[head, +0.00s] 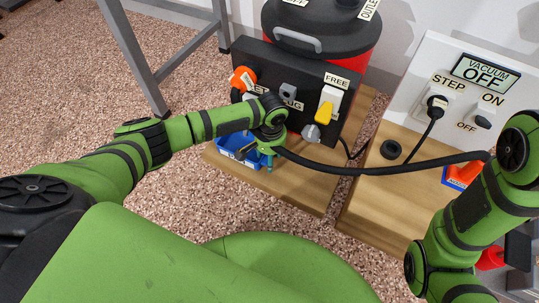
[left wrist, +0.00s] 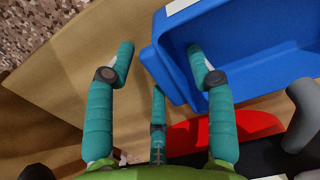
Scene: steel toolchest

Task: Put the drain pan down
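A blue open bin (head: 226,158) sits on the wooden board; it is the only pan-like thing I can make out. My left gripper (head: 262,160) is at the bin's right end in the head view. In the left wrist view the blue bin (left wrist: 250,50) shows with a white label on its rim. There my left gripper (left wrist: 163,55) has its teal fingers spread apart, one outside the bin's wall and one over its inside. I cannot tell whether the fingers touch it. My right arm shows at the right, but its gripper is out of view.
A black panel (head: 265,62) with an orange plug and a yellow-handled part stands behind the bin. A red vacuum drum (head: 366,62) is behind it. A grey steel leg (head: 135,55) stands at left.

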